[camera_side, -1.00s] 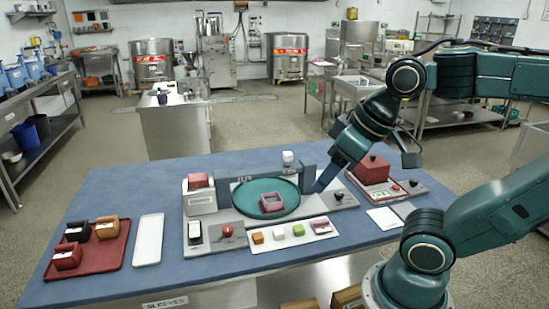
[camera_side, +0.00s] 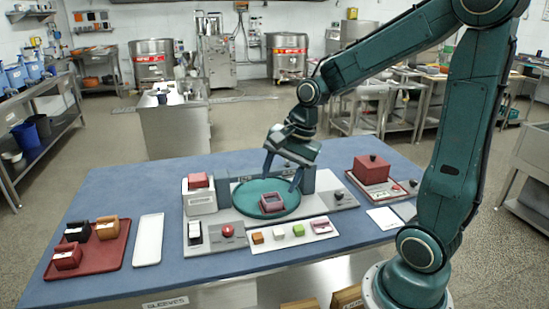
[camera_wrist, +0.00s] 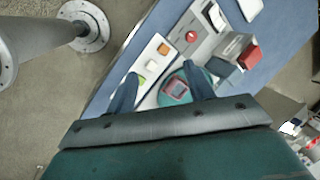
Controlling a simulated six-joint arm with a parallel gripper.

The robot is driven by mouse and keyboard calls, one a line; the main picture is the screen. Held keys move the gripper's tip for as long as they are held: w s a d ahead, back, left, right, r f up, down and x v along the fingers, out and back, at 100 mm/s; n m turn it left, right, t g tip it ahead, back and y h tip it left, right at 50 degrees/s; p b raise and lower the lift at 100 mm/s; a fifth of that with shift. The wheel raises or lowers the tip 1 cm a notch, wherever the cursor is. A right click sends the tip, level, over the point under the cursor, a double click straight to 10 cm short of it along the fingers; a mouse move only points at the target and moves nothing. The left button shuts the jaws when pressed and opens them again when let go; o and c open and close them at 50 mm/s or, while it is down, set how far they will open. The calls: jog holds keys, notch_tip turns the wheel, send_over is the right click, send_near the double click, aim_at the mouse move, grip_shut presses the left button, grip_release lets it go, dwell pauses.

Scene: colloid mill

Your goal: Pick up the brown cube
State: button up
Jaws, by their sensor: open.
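The brown cube (camera_side: 258,238), orange-brown in colour, sits at the left end of a white strip (camera_side: 268,246) at the front of the table. It also shows in the wrist view (camera_wrist: 163,48), beyond the fingers. A white cube (camera_side: 279,234) and a green cube (camera_side: 298,230) stand in a row to its right. My gripper (camera_side: 282,176) is open and empty, pointing down above the round green plate, behind and above the cube row. In the wrist view both fingers (camera_wrist: 160,73) are spread apart.
A pink square ring (camera_side: 271,202) lies on the green plate (camera_side: 247,191). A red button (camera_side: 227,231) is left of the strip. A red tray (camera_side: 117,258) with several blocks and a white tray (camera_side: 148,240) lie farther left. A red box (camera_side: 371,168) stands right.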

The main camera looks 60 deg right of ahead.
jog(key=w+d+f+m+y, duration=0.2)
jog(key=w+d+f+m, duration=0.3)
jog(key=f+m, duration=0.55)
send_over(258, 235)
jog(key=s+d, duration=0.2)
jog(key=shift+w+a+f, duration=0.1)
jog(key=shift+f, duration=1.7)
jog(key=shift+w+a+f, duration=0.1)
jog(key=shift+f, duration=1.65)
jog(key=shift+x, duration=2.6)
jog(key=shift+s+d+f, duration=0.1)
jog(key=shift+s, duration=0.05)
jog(key=c, duration=1)
jog(key=shift+c, duration=0.2)
notch_tip(258, 235, up, 20)
